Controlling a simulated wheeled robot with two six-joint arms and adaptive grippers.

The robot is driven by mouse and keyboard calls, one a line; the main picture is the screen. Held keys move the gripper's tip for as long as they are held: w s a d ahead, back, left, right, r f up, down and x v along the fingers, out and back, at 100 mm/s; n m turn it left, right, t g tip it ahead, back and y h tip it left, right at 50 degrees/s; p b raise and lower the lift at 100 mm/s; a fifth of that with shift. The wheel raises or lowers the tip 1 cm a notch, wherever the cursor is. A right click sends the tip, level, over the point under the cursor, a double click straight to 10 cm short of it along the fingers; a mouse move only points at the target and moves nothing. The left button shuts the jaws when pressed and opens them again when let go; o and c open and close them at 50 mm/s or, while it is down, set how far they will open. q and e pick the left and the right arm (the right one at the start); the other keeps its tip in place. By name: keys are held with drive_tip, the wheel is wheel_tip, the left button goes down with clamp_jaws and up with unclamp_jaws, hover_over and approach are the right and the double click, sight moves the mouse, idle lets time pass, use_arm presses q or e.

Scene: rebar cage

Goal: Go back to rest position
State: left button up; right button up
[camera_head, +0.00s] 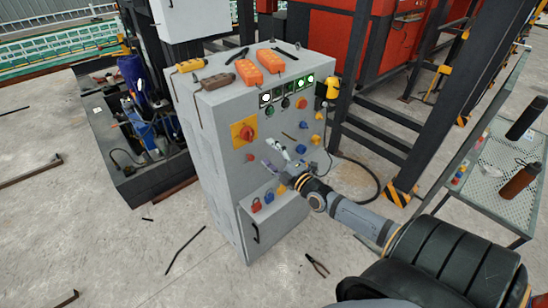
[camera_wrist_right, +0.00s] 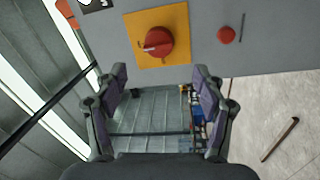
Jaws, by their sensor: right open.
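My right gripper (camera_head: 277,158) is in front of the grey control cabinet (camera_head: 205,135). Its fingers are open and apart, and nothing is between them in the right wrist view (camera_wrist_right: 160,88). A red rotary switch on a yellow plate (camera_head: 244,132) is on the cabinet front, up and left of the gripper; the switch also shows above the fingertips in the right wrist view (camera_wrist_right: 162,42). I cannot tell the exact gap to the panel. My left gripper is not in view.
Orange pendants (camera_head: 270,61) and tools lie on the cabinet top. A small shelf box (camera_head: 286,213) with padlocks sticks out below the gripper. Pliers (camera_head: 317,266) lie on the floor. A mesh table (camera_head: 505,160) with bottles stands at the right. Open floor is at lower left.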

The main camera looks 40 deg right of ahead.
drive_tip(key=shift+s+f, duration=0.1)
drive_tip(key=shift+s, duration=0.75)
drive_tip(key=s+d+f+m+g+h, duration=0.1)
drive_tip(key=s+d+f+m+g, duration=0.2)
drive_tip(key=f, duration=0.9)
drive_tip(key=s+d+f+m+g+h, duration=0.1)
drive_tip(key=s+f+m+g, duration=0.2)
drive_tip(key=s+f, duration=0.55)
drive_tip(key=s+d+f+m+g+h, duration=0.1)
drive_tip(key=s+d+f+m+g, duration=0.15)
drive_tip(key=f, duration=1.15)
drive_tip(key=s+a+f+m+g, duration=0.2)
drive_tip(key=s+a+f+g, duration=0.1)
drive_tip(key=s+a+f, duration=0.2)
drive_tip(key=s+a+f+m+g+b, duration=0.1)
drive_tip(key=s+a+f+m+g, duration=0.2)
drive_tip(key=s+f, duration=0.6)
drive_tip(key=s+a+f+m+g, duration=0.2)
drive_tip(key=s+a+f, duration=0.5)
drive_tip(key=s, duration=0.8)
drive_tip(key=shift+a+g+y+b, duration=0.2)
drive_tip(key=shift+g+y+b, duration=0.15)
drive_tip(key=shift+g, duration=0.3)
